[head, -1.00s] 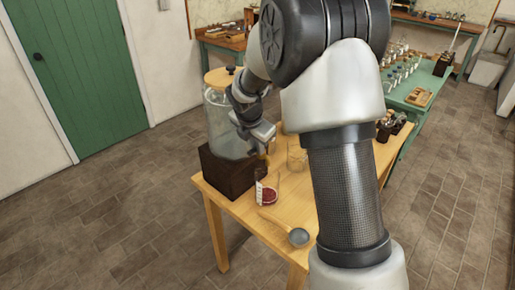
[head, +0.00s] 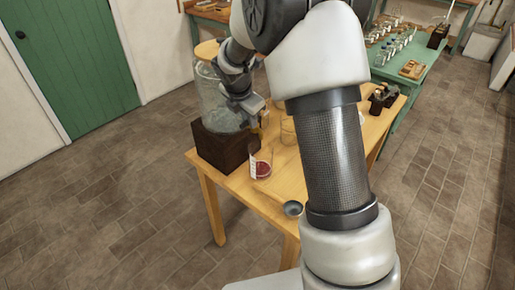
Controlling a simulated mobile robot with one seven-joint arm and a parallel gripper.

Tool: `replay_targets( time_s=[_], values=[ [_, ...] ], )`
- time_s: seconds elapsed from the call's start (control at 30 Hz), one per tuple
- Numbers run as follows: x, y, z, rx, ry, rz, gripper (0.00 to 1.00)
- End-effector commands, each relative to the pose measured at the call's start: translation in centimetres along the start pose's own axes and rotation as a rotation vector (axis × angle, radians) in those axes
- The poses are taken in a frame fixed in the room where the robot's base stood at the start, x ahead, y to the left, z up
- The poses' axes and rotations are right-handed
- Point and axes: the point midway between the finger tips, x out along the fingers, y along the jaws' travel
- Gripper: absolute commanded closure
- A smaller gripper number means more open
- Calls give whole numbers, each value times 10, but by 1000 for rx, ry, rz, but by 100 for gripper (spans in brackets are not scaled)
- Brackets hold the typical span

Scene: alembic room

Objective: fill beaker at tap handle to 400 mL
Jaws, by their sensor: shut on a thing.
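A large glass jar (head: 222,95) with a wooden lid stands on a dark wooden block (head: 222,149) at the table's left end. Its tap is low on the jar's right side, mostly hidden by my gripper. My gripper (head: 262,119) is at the tap, shut on what appears to be the tap handle. A clear beaker (head: 261,165) stands upright on the table below my gripper, beside the block. It has red in its lower part and a pale strip on its left side. Its graduations are too small to read.
The wooden table (head: 238,186) also bears a metal ladle-like tool (head: 292,208) at its front edge and another clear glass vessel (head: 288,131), partly behind my arm. A green table (head: 409,88) with several glass vessels stands at the back right. Open floor lies left and right.

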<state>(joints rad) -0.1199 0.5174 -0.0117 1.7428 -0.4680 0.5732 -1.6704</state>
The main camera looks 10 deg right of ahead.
Motion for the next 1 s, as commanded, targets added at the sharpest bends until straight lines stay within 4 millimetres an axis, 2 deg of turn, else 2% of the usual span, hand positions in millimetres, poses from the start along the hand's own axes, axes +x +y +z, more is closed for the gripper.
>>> replay_targets(
  time_s=[0.4,1.0],
  values=[
    [-3,-3,3,-138,30,60,100],
    [-3,-5,4,-192,40,80,100]
  ],
)
